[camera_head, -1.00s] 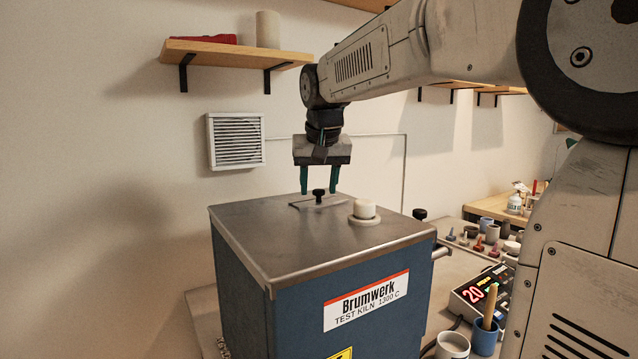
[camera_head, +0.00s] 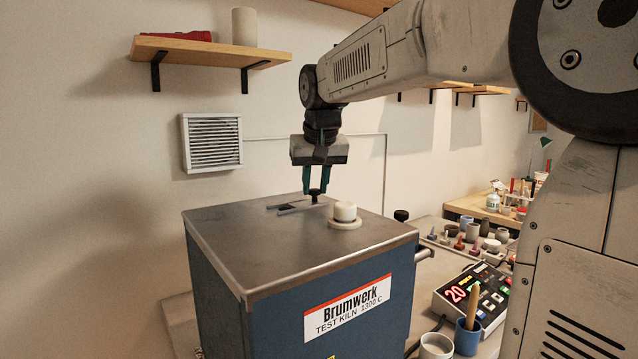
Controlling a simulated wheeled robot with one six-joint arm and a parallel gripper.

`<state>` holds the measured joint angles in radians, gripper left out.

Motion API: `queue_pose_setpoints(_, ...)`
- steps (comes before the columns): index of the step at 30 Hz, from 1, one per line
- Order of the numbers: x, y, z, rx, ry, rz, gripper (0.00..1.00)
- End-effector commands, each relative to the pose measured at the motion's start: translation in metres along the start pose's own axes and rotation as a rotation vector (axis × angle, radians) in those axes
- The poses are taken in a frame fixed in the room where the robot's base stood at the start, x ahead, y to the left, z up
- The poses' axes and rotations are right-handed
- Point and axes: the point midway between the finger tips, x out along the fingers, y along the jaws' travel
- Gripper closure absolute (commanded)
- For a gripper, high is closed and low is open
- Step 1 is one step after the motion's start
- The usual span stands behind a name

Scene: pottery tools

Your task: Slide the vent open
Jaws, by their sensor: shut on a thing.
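The kiln (camera_head: 250,262) is a blue box with a grey metal lid (camera_head: 240,225). The vent is a flat slide plate (camera_head: 302,208) near the back of the lid, with a small black knob (camera_head: 314,196) standing on it. A dark slot (camera_head: 285,207) shows to the left of the knob, so the vent is at least partly open. My gripper (camera_head: 315,188) points down over the lid, its two green fingers closed on the knob. The fingers partly hide the knob's upper part.
A white plug (camera_head: 344,213) stands on the lid just right of and in front of the vent. A wall shelf (camera_head: 205,52) and a louvred grille (camera_head: 212,142) are behind. A control box (camera_head: 468,296) and cups stand on the bench at right.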

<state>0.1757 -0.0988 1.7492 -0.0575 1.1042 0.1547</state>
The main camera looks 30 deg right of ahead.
Motion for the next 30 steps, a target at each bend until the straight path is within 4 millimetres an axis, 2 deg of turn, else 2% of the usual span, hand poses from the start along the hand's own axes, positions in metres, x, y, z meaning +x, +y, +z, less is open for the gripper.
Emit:
queue_pose_setpoints(3, 0.000, 0.003, -0.001, 0.002, 0.003, 0.005, 1.00)
queue_pose_setpoints(4, 0.000, 0.003, -0.001, 0.002, 0.004, 0.005, 0.73)
queue_pose_setpoints(6, 0.000, 0.003, -0.001, 0.002, 0.004, 0.005, 0.54)
queue_pose_setpoints(17, -0.006, 0.000, -0.001, 0.000, 0.004, 0.002, 0.54)
queue_pose_setpoints(27, -0.060, 0.001, -0.001, 0.001, 0.007, 0.003, 0.54)
queue_pose_setpoints(30, -0.071, 0.002, -0.001, 0.001, 0.005, 0.003, 0.54)
